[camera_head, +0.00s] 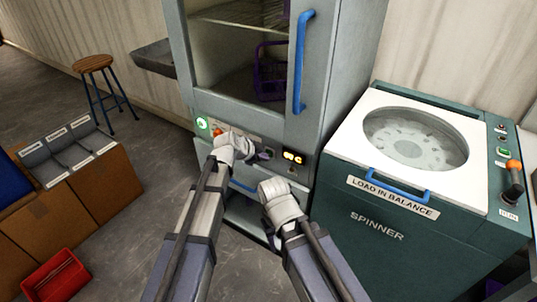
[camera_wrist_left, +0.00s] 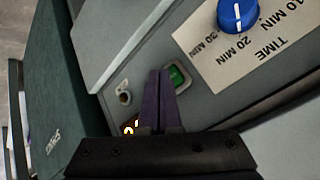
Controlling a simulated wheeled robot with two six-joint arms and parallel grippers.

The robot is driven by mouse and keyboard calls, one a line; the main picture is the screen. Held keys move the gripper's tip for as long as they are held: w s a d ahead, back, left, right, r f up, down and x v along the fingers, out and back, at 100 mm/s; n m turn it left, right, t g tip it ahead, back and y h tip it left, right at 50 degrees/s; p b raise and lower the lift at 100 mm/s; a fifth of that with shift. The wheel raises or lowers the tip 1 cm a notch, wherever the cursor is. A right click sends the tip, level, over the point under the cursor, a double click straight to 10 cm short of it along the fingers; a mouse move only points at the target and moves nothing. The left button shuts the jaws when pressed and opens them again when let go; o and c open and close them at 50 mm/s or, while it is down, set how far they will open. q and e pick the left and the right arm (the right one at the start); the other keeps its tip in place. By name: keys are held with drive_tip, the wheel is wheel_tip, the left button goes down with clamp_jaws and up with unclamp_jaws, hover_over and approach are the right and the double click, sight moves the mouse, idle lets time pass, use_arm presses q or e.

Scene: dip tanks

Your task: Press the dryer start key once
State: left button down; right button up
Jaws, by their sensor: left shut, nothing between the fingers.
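The dryer is a grey cabinet (camera_head: 345,80) with a glass door and a control panel below it. In the left wrist view a square green key (camera_wrist_left: 177,77), which looks like the start key, sits on the panel beside a blue time knob (camera_wrist_left: 237,13). My left gripper (camera_wrist_left: 158,72) is shut and empty, its dark fingertips right beside the green key; contact cannot be told. In the head view the left gripper (camera_head: 250,148) is at the panel, its fingers partly hidden. My right gripper (camera_head: 283,205) is lower and to the right, its fingers hidden by the wrist.
A lit display (camera_head: 292,157) and a round green light (camera_head: 202,124) are on the panel. A blue door handle (camera_head: 303,62) is above. The teal spinner (camera_head: 400,225) stands close on the right. A stool (camera_head: 93,64) and red bin (camera_head: 57,277) are left.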

use_arm(q)
drive_tip(key=shift+w+d, duration=0.25)
drive_tip(key=shift+w, duration=0.05)
idle(0.5)
idle(0.4)
drive_tip(key=shift+s+a, duration=0.5)
drive_tip(key=shift+s, duration=0.15)
